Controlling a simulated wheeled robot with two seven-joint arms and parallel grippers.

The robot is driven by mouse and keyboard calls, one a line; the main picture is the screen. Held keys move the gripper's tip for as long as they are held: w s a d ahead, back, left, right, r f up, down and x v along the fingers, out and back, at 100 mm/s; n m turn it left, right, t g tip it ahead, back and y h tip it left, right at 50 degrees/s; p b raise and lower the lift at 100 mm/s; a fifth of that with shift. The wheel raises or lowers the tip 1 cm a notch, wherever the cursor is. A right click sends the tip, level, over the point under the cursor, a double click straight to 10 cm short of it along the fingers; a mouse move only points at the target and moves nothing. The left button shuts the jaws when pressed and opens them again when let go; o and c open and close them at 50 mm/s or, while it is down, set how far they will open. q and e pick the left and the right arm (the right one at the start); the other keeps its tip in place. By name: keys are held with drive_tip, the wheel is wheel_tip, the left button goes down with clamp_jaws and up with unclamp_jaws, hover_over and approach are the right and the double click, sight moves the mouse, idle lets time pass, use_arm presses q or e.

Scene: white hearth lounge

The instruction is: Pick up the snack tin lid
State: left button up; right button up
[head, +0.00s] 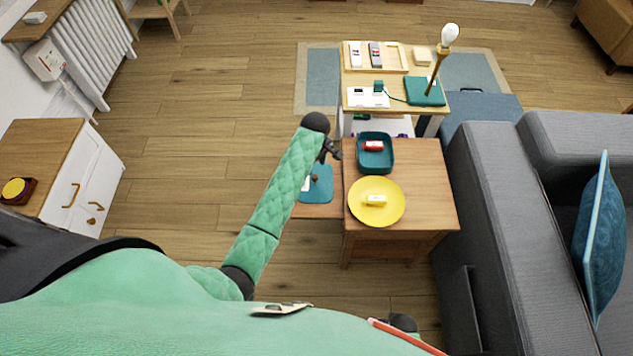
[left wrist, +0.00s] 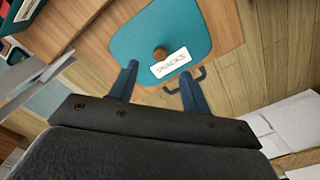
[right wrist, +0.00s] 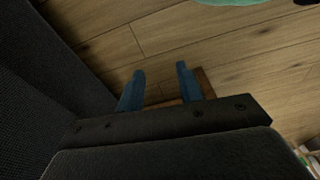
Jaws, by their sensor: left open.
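The snack tin lid (head: 322,185) is a flat teal square with rounded corners, a brown knob and a white label. It lies on a low wooden surface left of the side table. In the left wrist view the lid (left wrist: 200,30) shows its round knob and the label reading SNACKS. My left gripper (head: 332,152) is open and empty; in its wrist view the fingertips (left wrist: 160,72) point at the lid, with the knob just beyond the gap between them. My right gripper (right wrist: 160,70) is apart from the lid, open and empty over the wooden floor.
A teal open tin (head: 362,165) with a red item and a yellow plate (head: 390,214) with a yellow item stand on the side table (head: 430,190). A desk with a lamp (head: 437,65) is behind.

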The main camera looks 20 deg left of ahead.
sight(315, 176)
use_arm(q)
drive_tip(key=shift+d+f, duration=0.15)
drive_tip(key=shift+f, duration=0.15)
wheel_tip(315, 176, down, 2)
drive_tip(key=shift+f+p, duration=0.1)
drive_tip(key=shift+p, duration=0.3)
drive_tip(key=f, duration=0.1)
drive_tip(key=f+p, duration=0.1)
drive_tip(key=f, duration=0.2)
drive_tip(key=shift+a+p, duration=0.25)
drive_tip(key=shift+p, duration=0.15)
drive_tip(key=shift+f, duration=0.5)
clamp_jaws()
use_arm(e)
wheel_tip(315, 176, down, 6)
drive_tip(key=s+d, duration=0.1)
drive_tip(key=d, duration=0.1)
drive_tip(key=shift+s, duration=0.35)
